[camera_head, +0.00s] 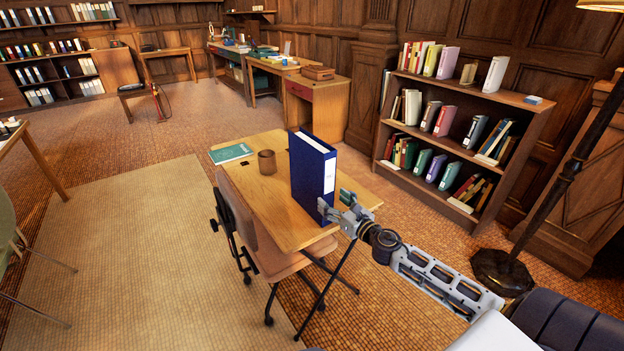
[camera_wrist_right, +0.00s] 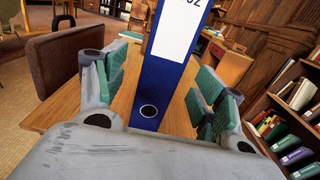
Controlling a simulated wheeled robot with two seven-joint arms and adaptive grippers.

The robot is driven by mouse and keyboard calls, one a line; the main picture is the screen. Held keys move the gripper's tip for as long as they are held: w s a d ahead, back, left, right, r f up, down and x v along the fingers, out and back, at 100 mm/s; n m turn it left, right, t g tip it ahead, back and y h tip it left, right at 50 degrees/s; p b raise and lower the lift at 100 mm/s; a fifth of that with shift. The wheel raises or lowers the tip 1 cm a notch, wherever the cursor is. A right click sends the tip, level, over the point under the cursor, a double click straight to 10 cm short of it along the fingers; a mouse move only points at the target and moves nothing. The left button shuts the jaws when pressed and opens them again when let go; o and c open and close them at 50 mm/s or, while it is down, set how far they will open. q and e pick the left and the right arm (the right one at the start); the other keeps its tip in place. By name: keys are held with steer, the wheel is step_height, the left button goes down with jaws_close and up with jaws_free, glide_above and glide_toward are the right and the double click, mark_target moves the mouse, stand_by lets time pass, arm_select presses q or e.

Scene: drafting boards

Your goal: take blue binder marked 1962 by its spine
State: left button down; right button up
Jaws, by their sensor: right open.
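A blue binder (camera_head: 312,174) with a white spine label stands upright on a small wooden desk (camera_head: 262,195). In the right wrist view the blue binder (camera_wrist_right: 159,85) shows its spine, with a finger hole low down and a label whose visible end reads like "62". My right gripper (camera_head: 338,208) is at the lower part of the spine, on the binder's near right side. In the right wrist view its open fingers (camera_wrist_right: 160,97) with green pads lie left and right of the spine, with gaps visible. My left gripper is not in view.
A brown cup (camera_head: 267,162) and a green book (camera_head: 231,153) lie on the desk beyond the binder. A chair (camera_head: 262,245) stands at its near side. A bookcase (camera_head: 465,135) stands right, a floor lamp (camera_head: 540,200) nearer. Open floor (camera_head: 130,260) lies left.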

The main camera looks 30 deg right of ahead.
mark_target(329, 195)
steer(key=shift+w, duration=0.75)
steer(key=shift+w, duration=0.15)
steer(key=shift+w+r, duration=0.2)
steer(key=shift+w, duration=1.3)
steer(key=shift+w+a, duration=0.1)
steer(key=shift+w, duration=0.9)
jaws_close()
steer(key=shift+r, duration=0.25)
